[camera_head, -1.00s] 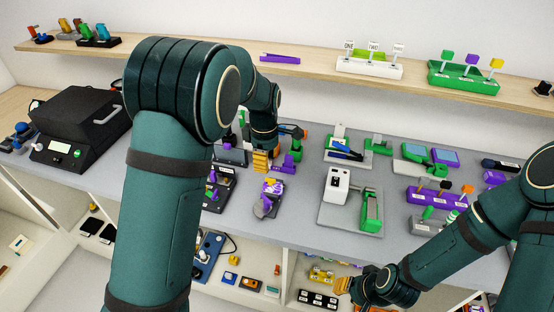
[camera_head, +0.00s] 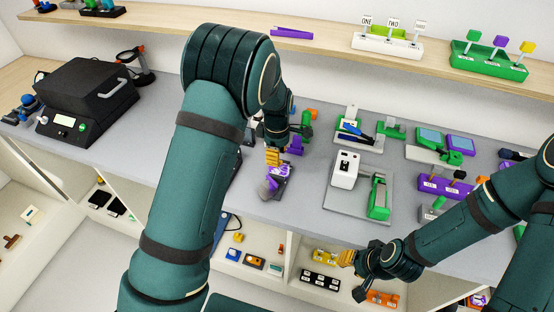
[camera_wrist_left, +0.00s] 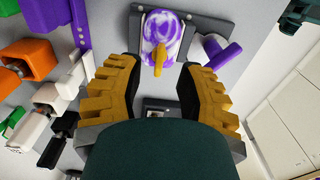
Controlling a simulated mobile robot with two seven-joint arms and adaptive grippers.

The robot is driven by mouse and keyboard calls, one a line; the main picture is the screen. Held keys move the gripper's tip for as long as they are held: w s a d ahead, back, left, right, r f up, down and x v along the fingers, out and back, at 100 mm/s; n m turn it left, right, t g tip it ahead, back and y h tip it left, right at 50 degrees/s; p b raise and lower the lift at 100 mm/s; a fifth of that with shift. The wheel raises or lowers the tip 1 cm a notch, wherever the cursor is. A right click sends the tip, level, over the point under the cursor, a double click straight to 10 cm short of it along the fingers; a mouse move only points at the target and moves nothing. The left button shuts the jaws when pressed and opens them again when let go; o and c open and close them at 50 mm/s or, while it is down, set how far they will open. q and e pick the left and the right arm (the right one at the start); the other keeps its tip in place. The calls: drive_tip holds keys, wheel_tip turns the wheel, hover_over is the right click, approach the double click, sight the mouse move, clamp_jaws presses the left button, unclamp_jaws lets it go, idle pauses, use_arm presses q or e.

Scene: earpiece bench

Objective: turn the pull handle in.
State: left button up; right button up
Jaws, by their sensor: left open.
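The pull handle looks like the small yellow-orange tab (camera_wrist_left: 160,55) on a purple-and-white marbled earpiece (camera_wrist_left: 163,30), seen in the left wrist view. The earpiece sits on a dark stand (camera_wrist_left: 208,24) beside a purple peg-like part (camera_wrist_left: 218,52). My left gripper (camera_wrist_left: 157,72) is open, its yellow fingers on either side of the handle's line and apart from it. In the head view the left gripper (camera_head: 273,158) is just above the earpiece (camera_head: 281,170); the handle cannot be made out there. My right gripper (camera_head: 346,257) is low at the bench front, its jaws unclear.
A white device with a green clamp (camera_head: 378,196) stands right of the earpiece. A black box machine (camera_head: 88,104) is at the left. A purple labelled block (camera_head: 445,187) is at the right. Orange, white and green parts (camera_wrist_left: 34,58) lie left of the gripper in the wrist view.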

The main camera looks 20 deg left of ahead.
use_arm(q)
drive_tip(key=shift+f, duration=1.3)
